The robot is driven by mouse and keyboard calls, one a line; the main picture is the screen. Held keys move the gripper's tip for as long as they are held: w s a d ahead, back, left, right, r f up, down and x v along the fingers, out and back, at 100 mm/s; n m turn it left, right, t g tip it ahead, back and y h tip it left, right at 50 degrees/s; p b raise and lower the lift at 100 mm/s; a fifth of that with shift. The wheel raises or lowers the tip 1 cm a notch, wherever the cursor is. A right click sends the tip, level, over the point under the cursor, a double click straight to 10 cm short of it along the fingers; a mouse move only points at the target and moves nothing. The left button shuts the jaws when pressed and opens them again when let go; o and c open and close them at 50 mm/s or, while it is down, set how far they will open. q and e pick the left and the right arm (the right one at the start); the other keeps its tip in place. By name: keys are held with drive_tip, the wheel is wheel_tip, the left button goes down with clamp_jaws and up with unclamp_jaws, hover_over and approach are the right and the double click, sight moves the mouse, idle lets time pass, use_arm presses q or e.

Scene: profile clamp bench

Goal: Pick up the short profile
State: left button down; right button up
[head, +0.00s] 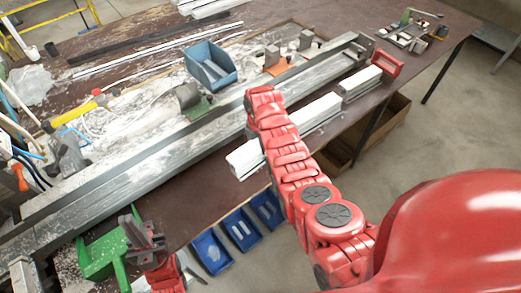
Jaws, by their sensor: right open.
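A short white profile (360,82) lies along the bench's near edge, right of my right arm. A longer white piece or row of pieces (246,158) lies along the same edge to the left. My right arm crosses it and hides its middle. My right gripper (262,97) is open at the far end of that arm, over the bench. Its fingers hardly show, and no held object is visible. My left gripper (145,240) is at the lower left, beside a green bracket (100,256). Its grey fingers blend with the parts around them.
A long grey rail (150,165) runs across the bench. A blue bin (209,66) and a green-based clamp (192,102) stand behind it. A red handle-like part (388,62) is at the short profile's right end. Blue trays (241,228) sit below the near edge.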

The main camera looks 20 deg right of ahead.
clamp_jaws()
idle(0.3)
drive_tip(key=shift+r, duration=0.1)
